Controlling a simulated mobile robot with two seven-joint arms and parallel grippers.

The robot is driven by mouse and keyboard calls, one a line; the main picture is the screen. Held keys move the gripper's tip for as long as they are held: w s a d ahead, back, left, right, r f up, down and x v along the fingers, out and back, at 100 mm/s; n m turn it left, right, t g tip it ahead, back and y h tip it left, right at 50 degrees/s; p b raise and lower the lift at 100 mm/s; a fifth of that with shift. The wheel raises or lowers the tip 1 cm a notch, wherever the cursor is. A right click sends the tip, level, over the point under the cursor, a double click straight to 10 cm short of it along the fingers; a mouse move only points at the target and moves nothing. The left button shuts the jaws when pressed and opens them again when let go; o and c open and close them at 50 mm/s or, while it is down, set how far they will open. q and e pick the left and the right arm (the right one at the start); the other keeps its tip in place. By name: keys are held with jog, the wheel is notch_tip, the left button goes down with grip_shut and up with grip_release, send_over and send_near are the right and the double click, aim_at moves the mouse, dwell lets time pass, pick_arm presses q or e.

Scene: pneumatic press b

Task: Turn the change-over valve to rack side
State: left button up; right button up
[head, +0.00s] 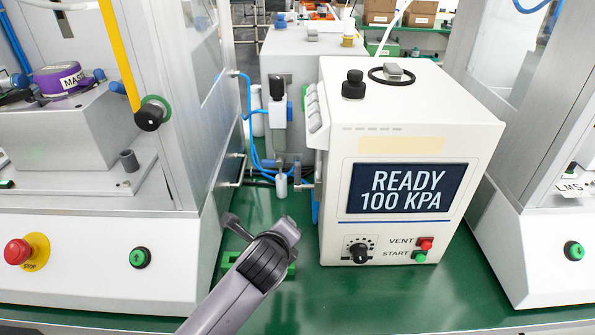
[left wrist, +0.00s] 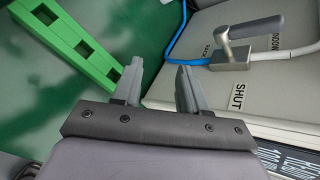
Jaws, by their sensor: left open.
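The change-over valve (left wrist: 231,56) shows in the left wrist view at upper right, on a pale panel. It is a metal body with a blue hose at its left and a whitish tube at its right. Its grey lever (left wrist: 255,27) points right, toward the label that reads WINDOW; a RACK label, partly hidden, is at the left and a SHUT label is below. My left gripper (left wrist: 158,78) is open and empty, apart from the valve, to its lower left. In the head view my left gripper (head: 262,225) is beside the white box's left side. My right gripper is not in view.
The white box (head: 411,115) has a display reading READY 100 KPA, a knob, and VENT and START buttons. A green slotted piece (left wrist: 72,38) lies near my left gripper. A grey-white machine (head: 90,255) with a red stop button stands left, another (head: 545,250) right.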

aim_at(297, 173)
pick_arm(q)
jog(key=w+d+r+m, duration=0.1)
jog(key=w+r+m, duration=0.1)
jog(key=w+d+r+m+t, duration=0.1)
jog(key=w+r+m, duration=0.1)
jog(key=r+m, duration=0.1)
jog(key=w+d+r+m+t+y, duration=0.1)
jog(key=w+r+m, duration=0.1)
jog(key=r+m, duration=0.1)
jog(key=shift+d, duration=0.15)
jog(key=shift+w+d+r+m+t, duration=0.1)
jog(key=shift+w+r+m+t, duration=0.2)
jog(key=shift+w+r+m, duration=0.15)
jog(key=shift+b+x, duration=0.95)
jog(key=shift+x, duration=2.5)
jog(key=shift+s+f, duration=0.1)
grip_shut()
